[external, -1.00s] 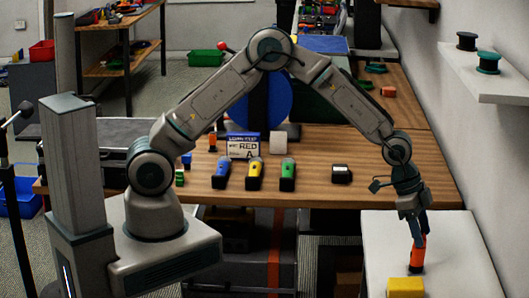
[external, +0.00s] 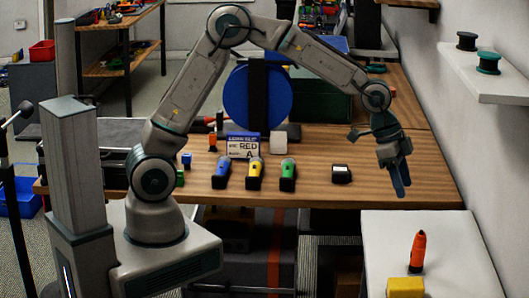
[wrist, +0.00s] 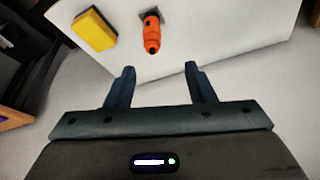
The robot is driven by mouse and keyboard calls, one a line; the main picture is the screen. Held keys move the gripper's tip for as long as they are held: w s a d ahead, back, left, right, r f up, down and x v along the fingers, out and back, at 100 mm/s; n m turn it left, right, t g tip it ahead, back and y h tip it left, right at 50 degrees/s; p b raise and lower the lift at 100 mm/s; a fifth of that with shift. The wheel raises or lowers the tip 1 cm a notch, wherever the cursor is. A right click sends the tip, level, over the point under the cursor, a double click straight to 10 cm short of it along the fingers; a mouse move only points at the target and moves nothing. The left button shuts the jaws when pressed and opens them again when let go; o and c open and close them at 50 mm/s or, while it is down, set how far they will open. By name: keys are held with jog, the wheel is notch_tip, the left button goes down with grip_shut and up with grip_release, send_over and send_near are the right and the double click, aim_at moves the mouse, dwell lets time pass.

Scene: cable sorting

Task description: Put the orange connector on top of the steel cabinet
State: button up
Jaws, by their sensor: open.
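The orange connector (external: 418,250) stands upright on the white top of the cabinet (external: 450,235) at the lower right of the external view. The wrist view also shows the connector (wrist: 152,33) on the cabinet top (wrist: 215,30), beyond my fingertips. My gripper (external: 402,190) is open and empty, above and behind the connector, apart from it. In the wrist view, my gripper's two fingers (wrist: 160,75) are spread with nothing between them.
A yellow block (external: 405,287) sits on the cabinet top near its front edge, close to the connector. The wooden table (external: 330,200) behind holds blue, yellow and green connectors (external: 255,173), a small black item (external: 341,174) and a sign (external: 243,147). A wall shelf (external: 490,75) juts out at right.

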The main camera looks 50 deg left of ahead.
jog(key=s+a+r+n+t+y, duration=0.1)
jog(key=s+a+r+n, duration=0.15)
jog(key=a, duration=0.95)
jog(key=s+a+r+n+y, duration=0.1)
jog(key=a+r+n+y, duration=0.2)
jog(key=a, duration=0.9)
jog(key=s+a+n, duration=0.7)
jog(key=s+a, duration=0.7)
jog(key=a, duration=0.2)
jog(key=shift+s+a+f, duration=0.25)
jog(key=shift+s+a, duration=0.1)
jog(key=shift+s, duration=0.05)
